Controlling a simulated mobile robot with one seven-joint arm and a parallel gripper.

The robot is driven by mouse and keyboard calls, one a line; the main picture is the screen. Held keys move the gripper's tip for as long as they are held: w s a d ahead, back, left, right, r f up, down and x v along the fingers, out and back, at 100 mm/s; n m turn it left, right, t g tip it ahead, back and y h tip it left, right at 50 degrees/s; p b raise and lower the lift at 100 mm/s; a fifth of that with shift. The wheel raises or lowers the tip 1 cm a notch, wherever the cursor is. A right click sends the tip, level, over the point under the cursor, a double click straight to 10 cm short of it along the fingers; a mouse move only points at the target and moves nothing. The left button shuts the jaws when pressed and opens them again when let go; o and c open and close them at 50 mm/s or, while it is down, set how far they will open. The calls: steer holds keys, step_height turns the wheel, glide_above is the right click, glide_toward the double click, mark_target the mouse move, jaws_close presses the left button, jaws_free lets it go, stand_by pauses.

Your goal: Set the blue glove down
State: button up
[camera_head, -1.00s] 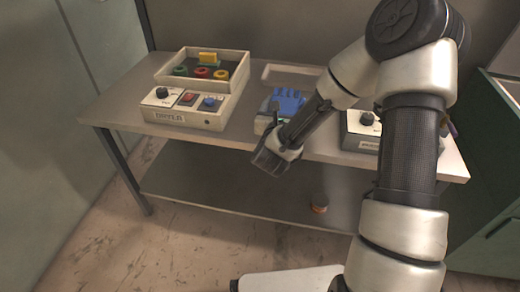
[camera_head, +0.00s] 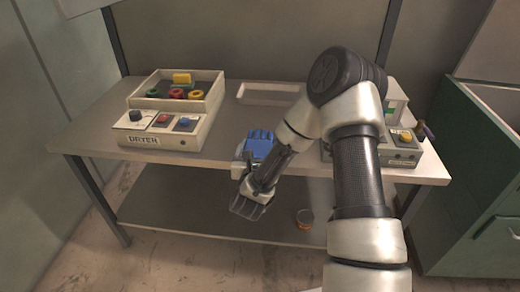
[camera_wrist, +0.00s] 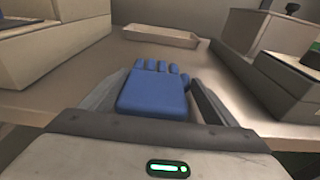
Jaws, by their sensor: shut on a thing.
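The blue glove (camera_head: 260,144) is at the front part of the table, between the dryer box and a grey control box. In the wrist view the glove (camera_wrist: 154,92) lies between my two fingers, fingers of the glove pointing away from me. My gripper (camera_wrist: 152,100) is shut on it; in the head view my gripper (camera_head: 256,160) is partly hidden by my wrist. I cannot tell whether the glove touches the tabletop (camera_head: 222,140).
A dryer box (camera_head: 150,138) with a bin (camera_head: 215,97) of coloured rings and a yellow block stands left. A shallow empty tray (camera_head: 268,101) lies at the back. A control box (camera_head: 400,158) with a yellow button stands right. A small can (camera_head: 305,218) is on the lower shelf.

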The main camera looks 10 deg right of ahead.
steer(key=shift+f, duration=0.2)
steer(key=o, duration=1)
steer(key=shift+r, duration=0.1)
